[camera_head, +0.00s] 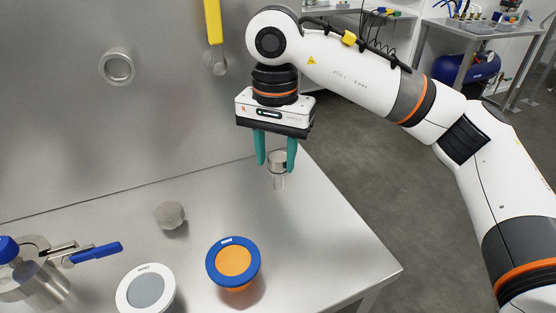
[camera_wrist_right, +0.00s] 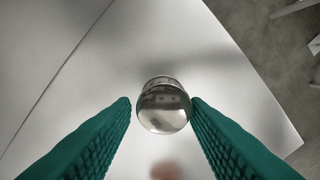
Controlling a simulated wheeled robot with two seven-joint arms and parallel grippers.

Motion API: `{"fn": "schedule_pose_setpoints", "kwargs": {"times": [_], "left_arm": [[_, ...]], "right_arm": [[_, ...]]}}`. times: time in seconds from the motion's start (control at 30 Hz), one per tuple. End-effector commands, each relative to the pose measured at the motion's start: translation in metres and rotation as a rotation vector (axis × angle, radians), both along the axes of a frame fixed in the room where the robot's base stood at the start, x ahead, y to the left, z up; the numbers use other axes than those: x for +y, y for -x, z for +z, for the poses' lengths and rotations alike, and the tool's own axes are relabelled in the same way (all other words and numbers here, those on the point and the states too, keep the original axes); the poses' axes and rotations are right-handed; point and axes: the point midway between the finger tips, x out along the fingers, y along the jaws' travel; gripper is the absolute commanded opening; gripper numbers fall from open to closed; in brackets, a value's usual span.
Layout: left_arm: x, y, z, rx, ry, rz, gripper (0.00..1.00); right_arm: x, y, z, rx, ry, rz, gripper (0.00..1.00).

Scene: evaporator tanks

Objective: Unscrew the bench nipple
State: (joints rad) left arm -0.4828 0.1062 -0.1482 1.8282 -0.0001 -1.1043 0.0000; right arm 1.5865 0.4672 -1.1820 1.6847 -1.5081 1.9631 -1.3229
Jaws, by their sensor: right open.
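The bench nipple (camera_head: 279,165) is a short metal fitting with a round cap, standing upright near the back right of the steel bench. My right gripper (camera_head: 276,166) points down over it with its two green fingers apart. In the right wrist view the round shiny cap (camera_wrist_right: 164,107) sits between the fingertips of my right gripper (camera_wrist_right: 162,104). I cannot tell whether either finger touches it. My left gripper does not show in either view.
A grey metal knob (camera_head: 170,215), a blue-rimmed orange round piece (camera_head: 233,261) and a white-rimmed grey one (camera_head: 146,290) are on the bench (camera_head: 330,250). A blue-handled valve (camera_head: 95,252) is at left. A steel wall (camera_head: 60,130) with a port (camera_head: 117,67) rises behind.

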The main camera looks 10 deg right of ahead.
Motion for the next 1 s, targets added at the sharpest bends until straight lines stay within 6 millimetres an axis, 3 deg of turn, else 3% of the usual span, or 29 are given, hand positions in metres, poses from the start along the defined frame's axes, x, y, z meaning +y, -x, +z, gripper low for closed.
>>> {"fn": "schedule_pose_setpoints", "kwargs": {"times": [0.17, 0.5, 0.77, 1.0], "left_arm": [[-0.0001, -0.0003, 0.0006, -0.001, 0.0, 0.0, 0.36], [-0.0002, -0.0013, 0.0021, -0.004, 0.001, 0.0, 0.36], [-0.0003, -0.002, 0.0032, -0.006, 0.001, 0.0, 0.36], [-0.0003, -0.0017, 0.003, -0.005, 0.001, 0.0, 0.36]], "right_arm": [[0.0005, -0.0006, 0.0001, 0.0, 0.0, -0.098, 0.41], [0.0012, -0.0031, 0.0003, -0.001, 0.0, -0.494, 0.41], [0.0012, -0.0032, 0.0003, -0.001, 0.0, -0.524, 0.41], [0.0013, -0.0036, 0.0004, -0.002, -0.002, -0.523, 0.02]]}}
